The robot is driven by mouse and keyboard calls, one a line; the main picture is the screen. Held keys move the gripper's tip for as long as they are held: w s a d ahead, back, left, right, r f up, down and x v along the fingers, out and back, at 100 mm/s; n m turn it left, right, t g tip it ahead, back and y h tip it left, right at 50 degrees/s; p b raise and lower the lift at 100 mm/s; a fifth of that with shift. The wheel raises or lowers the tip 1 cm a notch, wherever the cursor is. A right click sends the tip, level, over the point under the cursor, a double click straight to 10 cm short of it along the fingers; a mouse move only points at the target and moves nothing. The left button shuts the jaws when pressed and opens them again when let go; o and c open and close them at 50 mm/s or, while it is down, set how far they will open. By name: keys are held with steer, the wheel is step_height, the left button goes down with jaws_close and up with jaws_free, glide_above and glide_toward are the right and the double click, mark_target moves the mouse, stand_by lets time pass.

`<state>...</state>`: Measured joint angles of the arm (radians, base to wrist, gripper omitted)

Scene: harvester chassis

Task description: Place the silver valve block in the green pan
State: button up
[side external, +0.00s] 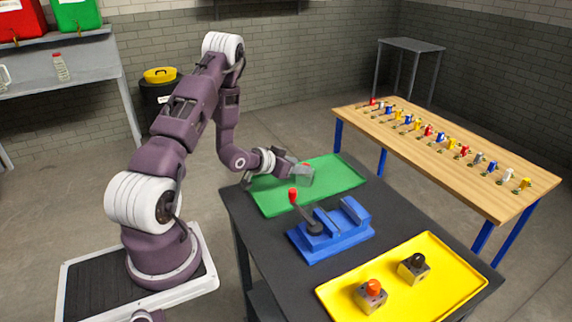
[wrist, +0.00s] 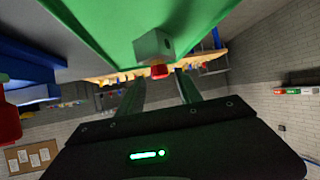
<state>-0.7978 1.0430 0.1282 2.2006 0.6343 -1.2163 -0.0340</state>
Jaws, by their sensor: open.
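The silver valve block (side external: 304,178), a grey cube with a red knob, is at the green pan (side external: 333,177), near its middle left, and appears to rest on it. In the wrist view, the block (wrist: 148,46) shows against the green pan (wrist: 95,22), with its red knob toward my fingers. My gripper (side external: 291,169) is low over the pan's left part, right beside the block. In the wrist view, my gripper (wrist: 159,76) has its two fingers apart, with the knob showing around the gap between the tips. I cannot tell whether they touch.
A blue vise (side external: 330,232) with a red-tipped lever (side external: 293,196) stands in front of the pan. A yellow tray (side external: 445,286) holds an orange-knobbed block (side external: 370,296) and a black-knobbed block (side external: 414,268). A wooden table (side external: 460,155) with several small coloured valves stands behind right.

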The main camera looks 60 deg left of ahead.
steer(key=v, duration=0.9)
steer(key=w+d+r+m+g+y, duration=0.1)
steer(key=d+r+g, duration=0.1)
steer(key=d+r, duration=0.35)
steer(key=d+r+m+g, duration=0.1)
steer(key=d+r, duration=0.2)
steer(key=r, duration=0.5)
steer(key=s+d+r+g+h, duration=0.1)
steer(key=s+d+r+h, duration=0.1)
steer(key=s+d, duration=0.7)
steer(key=s+d+r+g+h, duration=0.2)
steer(key=s+d+r, duration=0.3)
steer(key=s+d, duration=0.5)
steer(key=shift+m, duration=0.4)
